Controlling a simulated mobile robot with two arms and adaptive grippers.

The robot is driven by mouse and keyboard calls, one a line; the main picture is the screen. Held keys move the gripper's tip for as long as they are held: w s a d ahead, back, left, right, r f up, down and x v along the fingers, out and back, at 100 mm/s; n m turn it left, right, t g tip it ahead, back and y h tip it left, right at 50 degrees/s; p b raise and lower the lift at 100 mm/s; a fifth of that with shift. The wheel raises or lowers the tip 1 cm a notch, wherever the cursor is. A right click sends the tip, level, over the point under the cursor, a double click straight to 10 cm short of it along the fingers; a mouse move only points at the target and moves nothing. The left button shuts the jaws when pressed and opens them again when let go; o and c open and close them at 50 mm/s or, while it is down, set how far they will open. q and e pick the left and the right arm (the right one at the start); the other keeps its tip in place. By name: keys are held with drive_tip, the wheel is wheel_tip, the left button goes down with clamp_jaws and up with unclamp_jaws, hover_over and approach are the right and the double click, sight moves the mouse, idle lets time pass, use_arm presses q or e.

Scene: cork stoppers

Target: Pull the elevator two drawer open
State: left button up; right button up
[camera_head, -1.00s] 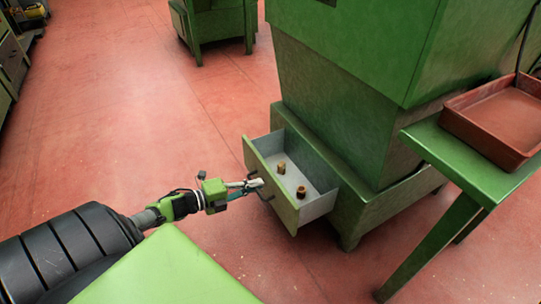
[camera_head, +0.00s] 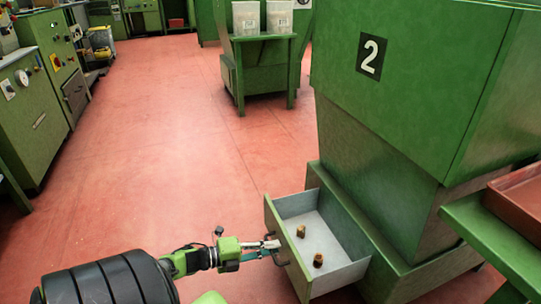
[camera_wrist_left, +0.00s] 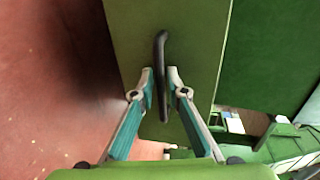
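The elevator (camera_head: 400,80) is a tall green machine marked with a white 2, at the right in the head view. Its drawer (camera_head: 345,275) stands pulled out at the base, with a pale inside and two small brown corks (camera_head: 301,231) in it. My left gripper (camera_head: 272,244) is at the drawer's front. In the left wrist view, the dark handle (camera_wrist_left: 161,50) on the green drawer front (camera_wrist_left: 200,40) runs between the two fingertips (camera_wrist_left: 160,76), which are closed in on it. My right gripper is in neither view.
A green table (camera_head: 490,235) with a red tray (camera_head: 520,205) stands at the right. Green cabinets (camera_head: 35,110) line the left. A green stand (camera_head: 262,75) with two pale containers is at the back. Red floor (camera_head: 150,130) lies open left of the drawer.

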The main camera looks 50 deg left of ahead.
use_arm(q)
drive_tip(key=v, duration=1.2)
idle(0.5)
